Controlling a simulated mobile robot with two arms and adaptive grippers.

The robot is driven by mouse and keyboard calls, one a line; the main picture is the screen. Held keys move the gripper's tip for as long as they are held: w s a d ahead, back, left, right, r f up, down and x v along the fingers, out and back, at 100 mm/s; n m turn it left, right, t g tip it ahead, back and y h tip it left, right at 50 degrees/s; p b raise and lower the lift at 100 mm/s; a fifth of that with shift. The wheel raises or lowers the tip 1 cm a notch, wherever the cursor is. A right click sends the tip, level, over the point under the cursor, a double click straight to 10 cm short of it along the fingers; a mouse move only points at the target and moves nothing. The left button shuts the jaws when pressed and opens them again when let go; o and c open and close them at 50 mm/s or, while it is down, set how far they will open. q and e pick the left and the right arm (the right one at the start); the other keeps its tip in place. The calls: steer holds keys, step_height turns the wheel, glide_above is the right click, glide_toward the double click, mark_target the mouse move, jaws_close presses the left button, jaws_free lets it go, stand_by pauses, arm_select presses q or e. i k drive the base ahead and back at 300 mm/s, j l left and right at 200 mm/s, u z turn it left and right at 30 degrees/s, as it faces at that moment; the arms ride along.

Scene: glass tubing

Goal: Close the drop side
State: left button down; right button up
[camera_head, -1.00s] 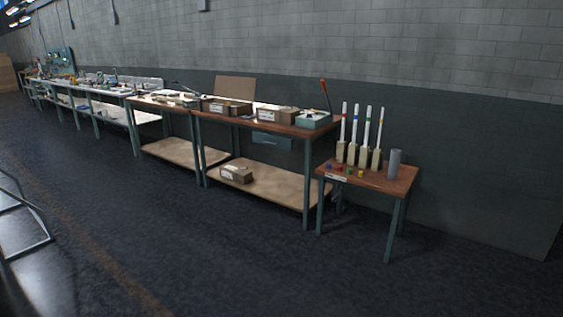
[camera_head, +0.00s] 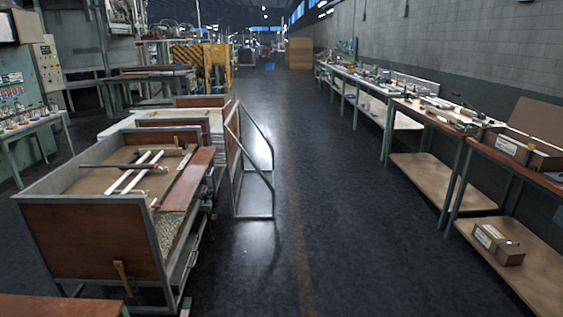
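A metal-framed cart (camera_head: 75,202) with brown panels stands at the left, its open top facing me. A reddish-brown board (camera_head: 187,181) lies along its right edge. Below this, a grey metal frame (camera_head: 182,262) shows on the cart's right side; I cannot tell whether this is the drop side or how it is hinged. White rods (camera_head: 134,171) and a dark-handled bar lie across the cart. Neither of my grippers is in view.
A tubular metal frame (camera_head: 272,190) stands out from the cart's far right side into the aisle. The dark aisle floor (camera_head: 330,220) is clear. Workbenches (camera_head: 430,118) with boxes line the right wall. A wooden surface (camera_head: 60,306) shows at bottom left.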

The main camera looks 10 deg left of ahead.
mark_target(178, 199)
steer(key=i+j+u, duration=0.15)
steer(key=i+u, duration=0.3)
steer(key=i, duration=0.25)
steer(key=i+u, duration=0.45)
steer(key=i, duration=0.2)
steer(key=i+z, duration=0.3)
steer(key=i, duration=0.3)
steer(key=i+j+z, duration=0.15)
steer(key=i+z, duration=0.15)
steer(key=i, duration=0.3)
